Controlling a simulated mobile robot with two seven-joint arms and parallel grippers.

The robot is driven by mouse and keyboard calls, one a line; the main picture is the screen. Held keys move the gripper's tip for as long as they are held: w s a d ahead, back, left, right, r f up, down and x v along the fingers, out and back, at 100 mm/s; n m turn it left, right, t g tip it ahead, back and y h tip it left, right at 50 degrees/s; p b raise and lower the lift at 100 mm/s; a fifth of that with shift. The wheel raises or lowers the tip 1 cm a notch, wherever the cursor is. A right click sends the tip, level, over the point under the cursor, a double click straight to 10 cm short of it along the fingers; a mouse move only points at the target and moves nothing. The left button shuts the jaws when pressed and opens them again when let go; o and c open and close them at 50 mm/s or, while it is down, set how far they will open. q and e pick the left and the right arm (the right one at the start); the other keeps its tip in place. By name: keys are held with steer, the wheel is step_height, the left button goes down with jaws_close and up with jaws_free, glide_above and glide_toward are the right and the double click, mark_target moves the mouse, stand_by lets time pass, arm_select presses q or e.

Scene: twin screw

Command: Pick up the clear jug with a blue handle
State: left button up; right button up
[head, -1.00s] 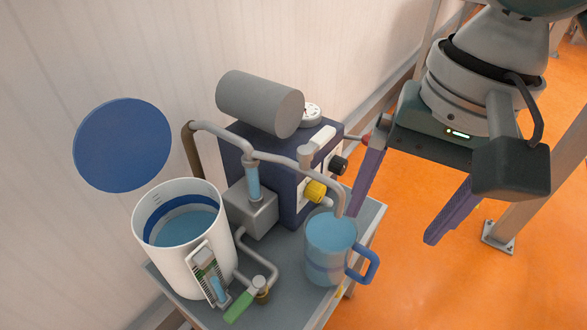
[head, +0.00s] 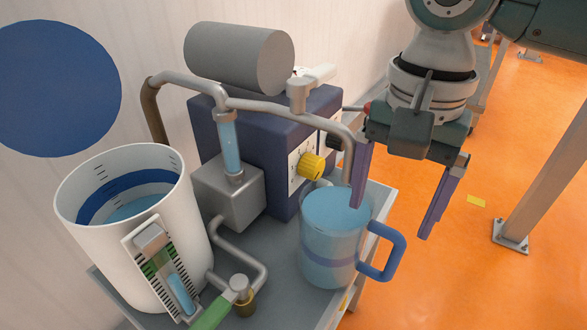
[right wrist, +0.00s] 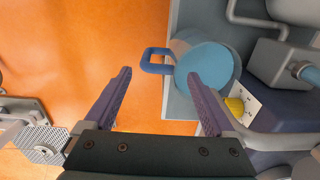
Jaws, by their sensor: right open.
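The clear jug (head: 330,245) with bluish contents stands upright on the grey bench top, near its right edge in the head view. Its blue handle (head: 393,250) sticks out to the right, past the bench edge. My right gripper (head: 393,218) is open and empty, with its purple fingers pointing down above and behind the jug's handle side. In the right wrist view the jug (right wrist: 208,68) and its handle (right wrist: 147,62) lie ahead of the open fingers (right wrist: 158,75), the handle lying between the fingers' lines. No contact with the handle shows. My left gripper is not seen.
A white bucket (head: 125,245) stands at left, with a green-handled valve (head: 212,312) in front.

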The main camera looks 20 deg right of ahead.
mark_target(386, 228)
steer(key=f+b, duration=0.2)
steer(key=f, duration=0.1)
steer(key=f+b, duration=0.1)
steer(key=f, duration=0.1)
steer(key=shift+d+f, duration=0.15)
steer(key=shift+d, duration=0.1)
steer(key=shift+c, duration=0.2)
steer(key=shift+c, duration=0.8)
steer(key=c, duration=1.2)
jaws_close()
steer(key=shift+w+a, duration=0.1)
